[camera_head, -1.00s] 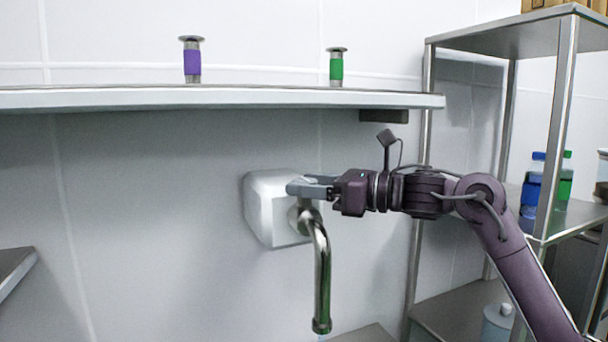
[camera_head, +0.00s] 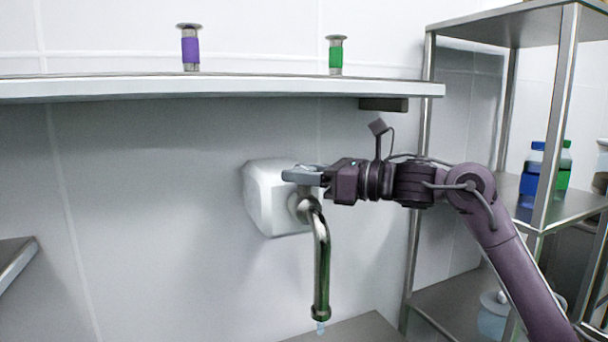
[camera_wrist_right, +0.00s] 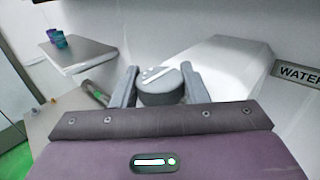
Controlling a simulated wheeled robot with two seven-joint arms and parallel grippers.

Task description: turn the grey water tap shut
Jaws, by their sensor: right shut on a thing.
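The water tap is a white wall box (camera_head: 262,205) with a curved metal spout (camera_head: 322,265) hanging down from it. A small pale blue bit, perhaps water, shows just under the spout's mouth (camera_head: 321,327). The tap's round grey knob (camera_wrist_right: 160,88) with a pale mark on top shows in the right wrist view. My right gripper (camera_head: 303,175) comes in from the right and is shut on the knob, one finger on each side of it. In the head view the fingers mostly hide the knob. My left gripper is not in view.
A wall shelf (camera_head: 230,88) runs above the tap with a purple-banded (camera_head: 190,50) and a green-banded metal piece (camera_head: 336,57) on it. A metal rack (camera_head: 558,120) with blue and green bottles stands right. A "WATER" label (camera_wrist_right: 298,74) is beside the box.

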